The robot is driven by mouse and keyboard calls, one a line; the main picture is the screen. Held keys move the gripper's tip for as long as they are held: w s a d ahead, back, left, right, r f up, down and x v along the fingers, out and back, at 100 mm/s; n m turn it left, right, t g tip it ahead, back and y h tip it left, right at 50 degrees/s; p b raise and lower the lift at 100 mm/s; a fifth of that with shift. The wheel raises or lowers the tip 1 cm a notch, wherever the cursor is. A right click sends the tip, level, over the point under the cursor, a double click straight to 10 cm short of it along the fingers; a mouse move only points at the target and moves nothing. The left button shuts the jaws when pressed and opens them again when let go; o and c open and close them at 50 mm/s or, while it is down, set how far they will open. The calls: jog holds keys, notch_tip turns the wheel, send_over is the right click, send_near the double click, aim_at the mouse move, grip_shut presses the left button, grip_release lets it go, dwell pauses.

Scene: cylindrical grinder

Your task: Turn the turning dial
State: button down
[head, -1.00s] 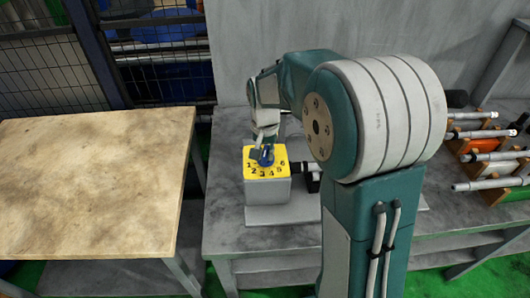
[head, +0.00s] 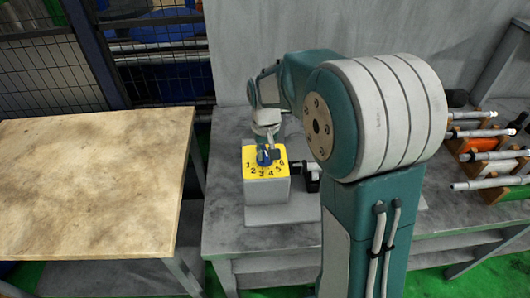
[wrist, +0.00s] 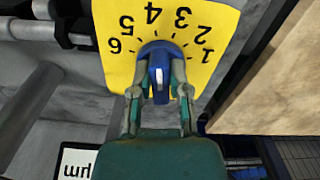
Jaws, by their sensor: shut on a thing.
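The turning dial is a blue knob (head: 264,158) on a yellow plate (head: 250,172) numbered 1 to 6, on top of a grey box (head: 267,191). In the wrist view the knob (wrist: 159,62) sits between my two fingers, and the plate (wrist: 118,55) shows its numbers upside down. My gripper (wrist: 160,88) is shut on the knob, one finger on each side. In the head view my gripper (head: 267,147) comes down over the knob from behind and partly hides it. Which number the knob points at is unclear.
The box stands on a grey metal workbench (head: 225,220) beside dark fittings (head: 310,178). Racks with metal rods (head: 490,155) stand at the right. A wooden-topped table (head: 90,185) is bare at the left. A grey wall is behind the bench.

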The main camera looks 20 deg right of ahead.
aim_at(265, 152)
jog(key=shift+n, duration=0.5)
jog(key=c, duration=0.6)
grip_release()
notch_tip(265, 152, up, 12)
jog(key=shift+f, duration=0.1)
